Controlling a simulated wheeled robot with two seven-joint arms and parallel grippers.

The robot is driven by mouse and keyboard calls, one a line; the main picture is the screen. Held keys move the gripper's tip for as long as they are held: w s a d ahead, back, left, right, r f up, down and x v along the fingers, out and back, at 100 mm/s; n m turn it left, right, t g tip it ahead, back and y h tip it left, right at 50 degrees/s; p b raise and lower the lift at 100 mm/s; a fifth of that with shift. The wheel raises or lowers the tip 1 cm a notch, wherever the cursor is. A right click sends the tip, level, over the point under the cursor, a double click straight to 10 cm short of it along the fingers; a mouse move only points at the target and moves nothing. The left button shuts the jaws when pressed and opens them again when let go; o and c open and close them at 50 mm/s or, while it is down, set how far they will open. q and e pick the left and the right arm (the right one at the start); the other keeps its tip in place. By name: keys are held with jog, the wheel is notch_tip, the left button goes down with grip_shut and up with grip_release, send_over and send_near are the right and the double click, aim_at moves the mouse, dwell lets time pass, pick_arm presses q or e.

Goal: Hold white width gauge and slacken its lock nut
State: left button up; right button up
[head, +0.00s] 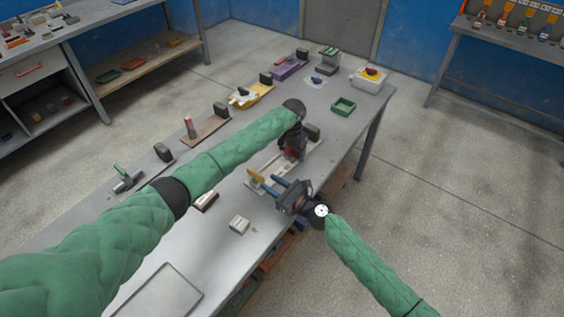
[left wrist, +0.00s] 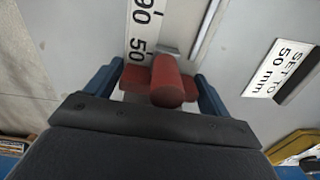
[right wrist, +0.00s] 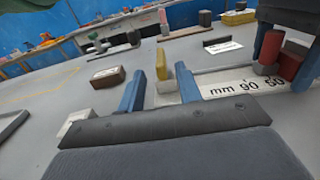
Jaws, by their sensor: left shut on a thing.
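The white width gauge (head: 267,171) lies on the bench, with a yellow upright block (right wrist: 186,82) at its near end. Its white scale (right wrist: 245,87) reads mm, 90 and 50. A red block with a red round knob (left wrist: 167,82) on top sits on the gauge; which part is the lock nut I cannot tell. My left gripper (left wrist: 160,85) is over the gauge, shut on the red block, one blue finger at each side. My right gripper (right wrist: 160,90) is open and empty at the gauge's near end, with the yellow block close to one finger.
A "SET TO 50 mm" label (left wrist: 283,68) is beside the gauge. A brown block (head: 206,200) and a small white block (head: 239,224) lie nearby on the bench. Other fixtures stand along the bench's far side, with a green tray (head: 343,107) at the far end.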

aim_at(258, 174)
jog(key=shift+w+d+r, duration=0.1)
jog(key=shift+d+r, duration=0.1)
jog(key=shift+d, duration=0.1)
notch_tip(258, 174, up, 6)
jog(key=s+n+g+h, duration=0.2)
jog(key=n, duration=1.9)
jog(key=shift+w+a+f+n+g+h, duration=0.2)
jog(key=shift+w+a+f+n, duration=0.9)
jog(key=shift+n, duration=1.4)
jog(key=shift+w+a+f+n+g+h, duration=0.1)
jog(key=shift+w+a+f+n+h, duration=0.25)
jog(key=shift+w+a+f+n, duration=1.5)
jog(key=shift+w+a+f+n+g+h, duration=0.1)
jog(key=shift+w+a+f+n+h, duration=0.25)
jog(key=shift+n, duration=2.8)
